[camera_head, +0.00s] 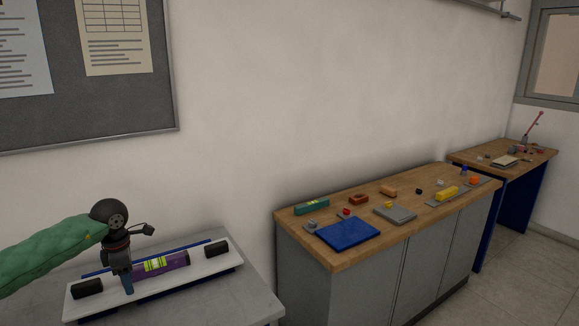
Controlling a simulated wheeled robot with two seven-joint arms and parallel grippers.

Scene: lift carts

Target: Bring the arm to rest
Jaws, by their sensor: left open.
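My left arm, in a green sleeve, comes in from the left of the head view. Its dark left gripper (126,280) points down over the white lift platform (212,263), at the left end of a purple spirit level (174,267) with a yellow-green vial. The gripper is open; it covers part of the level's left end, and I cannot tell whether it touches the level. The level lies along the platform between two black blocks, a left one (88,288) and a right one (216,248). My right gripper is not in view.
The platform is over a grey top (262,305). To the right, a wood-topped cabinet (290,221) holds a blue mat (346,233), a green level (311,207), a grey plate (395,213) and several small blocks. A farther table (540,153) stands at the right. A wall is behind.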

